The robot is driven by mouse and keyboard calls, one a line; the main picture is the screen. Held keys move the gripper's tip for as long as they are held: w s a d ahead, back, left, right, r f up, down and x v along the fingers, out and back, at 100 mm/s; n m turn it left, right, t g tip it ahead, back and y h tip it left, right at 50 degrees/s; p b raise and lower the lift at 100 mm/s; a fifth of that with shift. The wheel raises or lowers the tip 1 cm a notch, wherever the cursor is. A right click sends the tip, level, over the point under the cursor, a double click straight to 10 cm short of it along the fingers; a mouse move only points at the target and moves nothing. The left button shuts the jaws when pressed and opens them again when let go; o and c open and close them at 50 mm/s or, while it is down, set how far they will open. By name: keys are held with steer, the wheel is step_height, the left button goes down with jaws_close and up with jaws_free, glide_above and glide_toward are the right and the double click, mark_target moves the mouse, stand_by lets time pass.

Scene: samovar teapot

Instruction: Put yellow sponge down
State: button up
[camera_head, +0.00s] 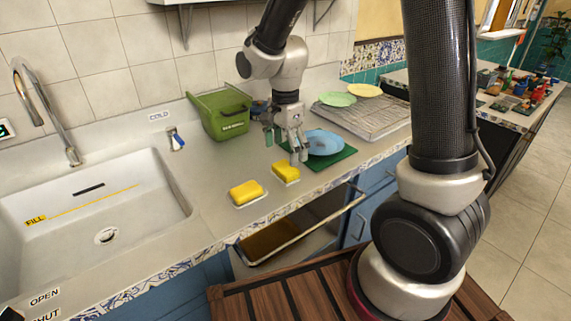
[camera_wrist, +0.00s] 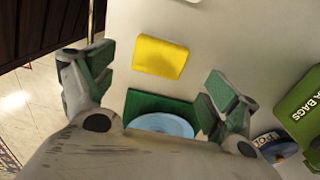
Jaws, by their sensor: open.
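One yellow sponge (camera_head: 285,173) lies on the grey counter, just in front of the green mat (camera_head: 335,160). A second yellow sponge (camera_head: 246,192) lies to its left on a pale pad. My gripper (camera_head: 285,143) is above the counter behind the nearer-to-mat sponge, open and empty. In the wrist view that sponge (camera_wrist: 160,57) lies ahead of my gripper (camera_wrist: 163,82), between the lines of the spread fingers and apart from them. A thin yellow edge of the other sponge (camera_wrist: 194,1) shows at the top.
A blue plate (camera_head: 325,142) is on the green mat beside my gripper. A green bin-bag box (camera_head: 221,112) stands at the back. The sink (camera_head: 150,165) is left. A rack (camera_head: 375,118) with green and yellow plates is right. A drawer (camera_head: 330,225) is open below the counter edge.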

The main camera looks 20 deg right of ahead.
mark_target(285, 167)
steer(key=s+d+r+n+t, duration=0.1)
steer(key=s+d+r+n, duration=0.25)
steer(key=r, duration=0.35)
steer(key=s+d+r+n+t, duration=0.1)
steer(key=s+d+r+n, duration=0.3)
steer(key=r, duration=0.3)
steer(key=s+d+r+n+t, duration=0.2)
steer(key=s+d+n, duration=0.5)
steer(key=s, duration=0.4)
steer(key=shift+s+d+r, duration=0.2)
steer(key=shift+s+r, duration=0.05)
steer(key=shift+r, duration=0.4)
steer(key=shift+o, duration=0.4)
